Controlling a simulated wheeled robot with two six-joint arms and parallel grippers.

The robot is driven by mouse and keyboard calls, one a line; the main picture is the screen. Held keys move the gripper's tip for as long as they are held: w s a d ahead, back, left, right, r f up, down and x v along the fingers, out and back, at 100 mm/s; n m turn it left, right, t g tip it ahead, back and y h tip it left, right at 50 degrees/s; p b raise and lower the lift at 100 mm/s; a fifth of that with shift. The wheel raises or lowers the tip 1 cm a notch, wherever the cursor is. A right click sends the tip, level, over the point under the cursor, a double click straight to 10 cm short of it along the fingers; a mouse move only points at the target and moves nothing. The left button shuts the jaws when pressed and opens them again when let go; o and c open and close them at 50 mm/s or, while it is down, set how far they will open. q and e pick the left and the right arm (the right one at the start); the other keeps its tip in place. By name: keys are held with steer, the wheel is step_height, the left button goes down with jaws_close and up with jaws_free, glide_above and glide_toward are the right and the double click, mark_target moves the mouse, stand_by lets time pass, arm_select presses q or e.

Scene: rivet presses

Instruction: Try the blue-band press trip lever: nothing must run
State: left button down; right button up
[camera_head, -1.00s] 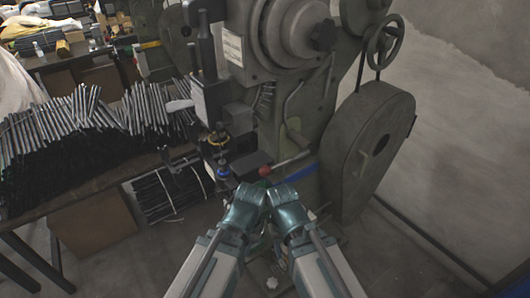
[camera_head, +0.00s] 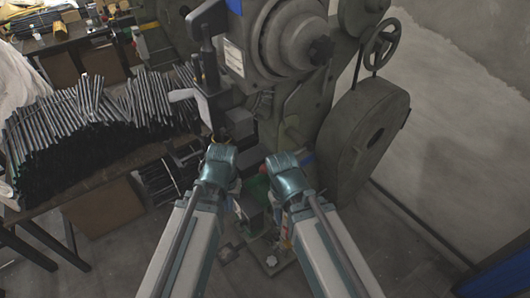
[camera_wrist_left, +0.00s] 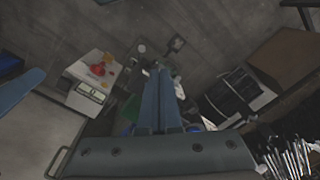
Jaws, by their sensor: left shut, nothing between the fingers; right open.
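The press (camera_head: 300,95) is a large grey-green machine in the middle of the head view. A small red tip (camera_head: 262,169), probably the trip lever's knob, shows between my grippers; the rest of that lever is hidden. My left gripper (camera_head: 220,153) is in front of the press's tooling, left of the red tip. In the left wrist view its fingers (camera_wrist_left: 158,95) are shut with nothing between them. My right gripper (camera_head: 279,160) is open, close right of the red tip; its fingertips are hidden.
A big flywheel (camera_head: 368,140) and a handwheel (camera_head: 382,43) are on the press's right. A bench with many metal rods (camera_head: 95,115) stands at left. The left wrist view shows a pale box (camera_wrist_left: 88,92) with a red button (camera_wrist_left: 97,70).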

arm_select(q)
steer(key=w+a+r+n+p, duration=0.2)
steer(key=w+r+p, duration=0.4)
steer(key=r, duration=0.4)
steer(key=n+t+p, duration=0.1)
steer(key=n+p, duration=0.1)
steer(key=n, duration=0.1)
glide_above(266, 167)
steer(key=shift+s+d+r, duration=0.1)
steer(key=shift+s, duration=0.3)
arm_select(e)
step_height(266, 167, up, 10)
arm_select(q)
steer(key=f+b, duration=0.7)
steer(key=shift+w, duration=0.25)
arm_select(e)
step_height(266, 167, down, 7)
steer(key=shift+r, duration=0.1)
